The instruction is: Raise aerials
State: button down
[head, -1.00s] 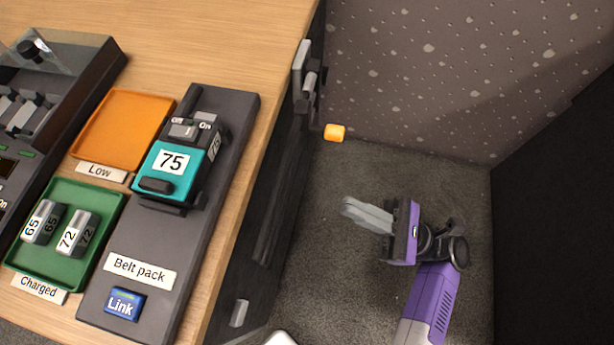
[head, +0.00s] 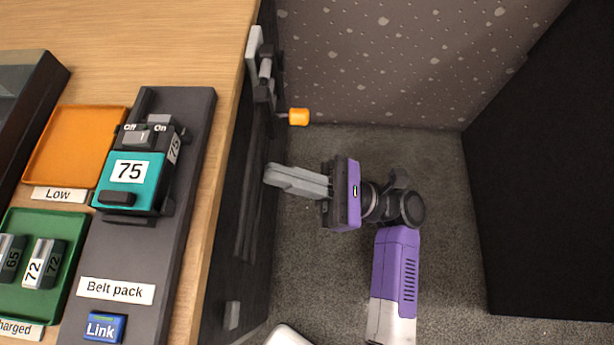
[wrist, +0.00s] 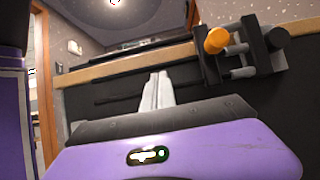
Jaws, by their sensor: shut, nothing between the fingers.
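No part here is labelled as an aerial. A teal belt pack (head: 130,178) marked 75 sits in a dark stand on the desk, with an Off/On switch (head: 143,135) and a dark upright stub (head: 144,101) at its far end. An orange-knobbed handle (head: 299,116) sticks out from a bracket on the desk's side; in the wrist view its orange knob (wrist: 216,40) is at upper right. My gripper (head: 268,175) is shut and empty, pointing left at the desk's dark side, below the knob and apart from it. It also shows in the wrist view (wrist: 159,78).
An orange Low tray (head: 47,172) is empty. A green Charged tray (head: 70,262) holds packs marked 65 and 72. A blue Link button (head: 104,328) is at the near end. A grey speckled wall (head: 410,60) is behind, and a black panel (head: 550,180) at right.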

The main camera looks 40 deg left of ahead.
jog(key=shift+s+a+r, duration=0.2)
jog(key=shift+a+r, duration=0.1)
